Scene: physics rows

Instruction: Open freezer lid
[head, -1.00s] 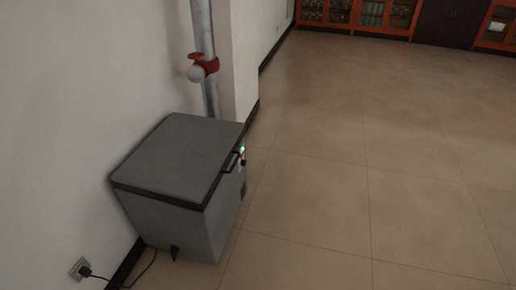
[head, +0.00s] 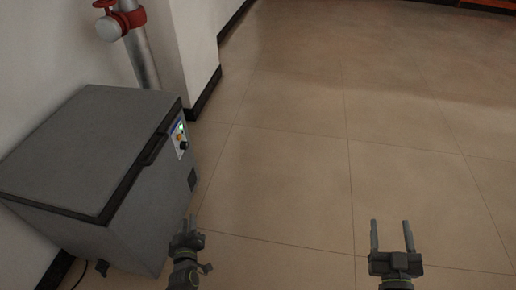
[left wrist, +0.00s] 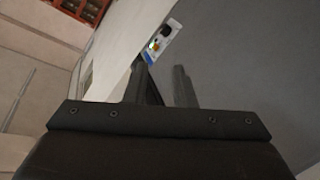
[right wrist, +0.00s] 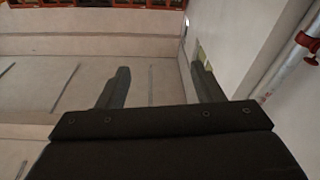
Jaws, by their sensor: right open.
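The grey chest freezer (head: 150,215) stands against the wall at the left of the head view. Its lid (head: 90,140) lies flat and shut, with a dark handle (head: 155,149) on its front edge. My left gripper (head: 189,220) is in front of the freezer, lower than the handle and apart from it. In the left wrist view its fingers (left wrist: 160,85) stand partly apart with nothing visible between them, and the freezer's grey side is close by. My right gripper (head: 392,222) is open and empty over bare floor, well right of the freezer.
A control panel (head: 180,139) with a green light is on the freezer's front, beside the handle. A pipe (head: 142,60) with a red valve (head: 128,18) rises behind the freezer next to a wall corner. The tiled floor (head: 300,150) to the right is clear.

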